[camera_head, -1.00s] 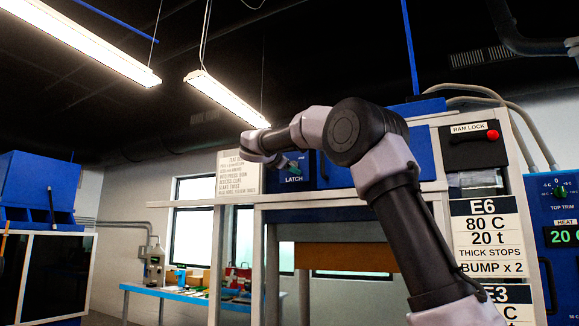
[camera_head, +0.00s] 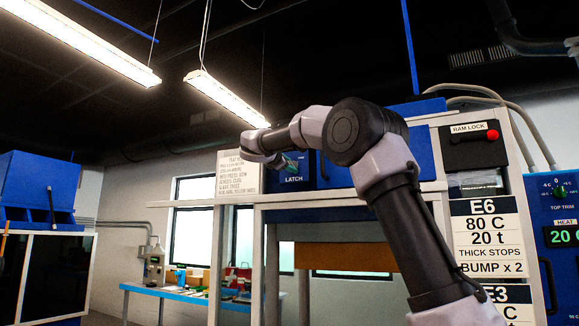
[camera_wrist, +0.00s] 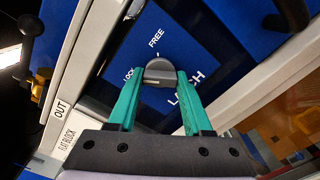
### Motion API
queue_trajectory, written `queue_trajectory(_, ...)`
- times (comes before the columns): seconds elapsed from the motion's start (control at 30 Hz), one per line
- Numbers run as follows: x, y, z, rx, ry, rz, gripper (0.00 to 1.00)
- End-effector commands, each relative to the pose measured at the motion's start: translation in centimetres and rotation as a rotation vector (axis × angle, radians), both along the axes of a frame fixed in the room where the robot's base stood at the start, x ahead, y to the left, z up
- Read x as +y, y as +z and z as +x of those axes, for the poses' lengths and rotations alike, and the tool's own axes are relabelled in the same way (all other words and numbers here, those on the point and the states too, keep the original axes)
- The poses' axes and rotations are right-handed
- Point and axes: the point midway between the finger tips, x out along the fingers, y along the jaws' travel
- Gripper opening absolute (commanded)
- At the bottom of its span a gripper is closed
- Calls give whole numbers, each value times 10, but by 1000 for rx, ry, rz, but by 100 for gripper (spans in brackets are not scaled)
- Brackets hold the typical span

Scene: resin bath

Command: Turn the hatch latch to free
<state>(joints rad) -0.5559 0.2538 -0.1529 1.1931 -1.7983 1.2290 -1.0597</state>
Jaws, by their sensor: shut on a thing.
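The hatch latch (camera_wrist: 160,68) is a dark grey knob on a blue panel, in the middle of the wrist view. My gripper (camera_wrist: 160,78) has its two teal fingers shut on the knob, one on each side. The word FREE is on the panel just above the knob in that view, with a small white mark below it. A partly covered word, apparently LOCK, is to the knob's left. In the head view my gripper (camera_head: 295,164) is at the blue LATCH panel (camera_head: 292,180); the knob itself is hidden there.
A pale frame post bearing the labels OUT and FLAT BLOCK (camera_wrist: 62,108) runs close to my gripper's left in the wrist view. A dark handle (camera_wrist: 292,12) is at the upper right. The ram lock panel (camera_head: 473,146) is farther right in the head view.

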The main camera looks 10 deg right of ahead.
Motion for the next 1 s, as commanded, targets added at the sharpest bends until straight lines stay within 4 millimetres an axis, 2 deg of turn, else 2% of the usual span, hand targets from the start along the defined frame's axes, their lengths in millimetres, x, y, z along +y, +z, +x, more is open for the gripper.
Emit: queue_trajectory(1.0,0,0,0,-562,-1,777,0)
